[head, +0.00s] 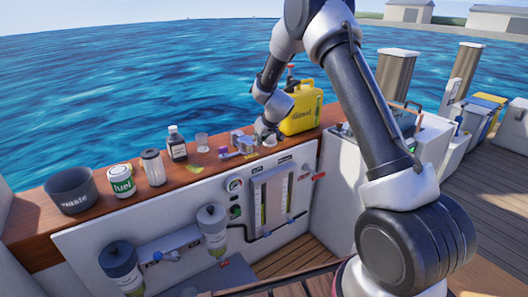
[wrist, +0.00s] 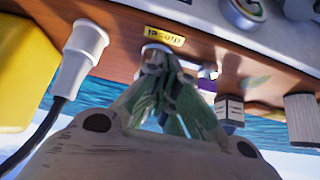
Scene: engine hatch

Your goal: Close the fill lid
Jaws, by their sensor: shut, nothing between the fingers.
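My gripper (head: 266,138) is over the wooden ledge, left of the yellow diesel can. In the wrist view my gripper (wrist: 160,62) has its fingers together and empty. Their tips overlap a pale round fitting (wrist: 155,48) beside a small yellow label (wrist: 165,36) on the wood. I take this fitting for the fill point, but the fingers cover much of it. I cannot tell the lid's angle or whether the fingers touch it. In the head view my wrist hides this spot.
The yellow diesel can (head: 300,112) stands close to the right of my gripper. A white corded object (wrist: 82,55) is beside the fingers.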

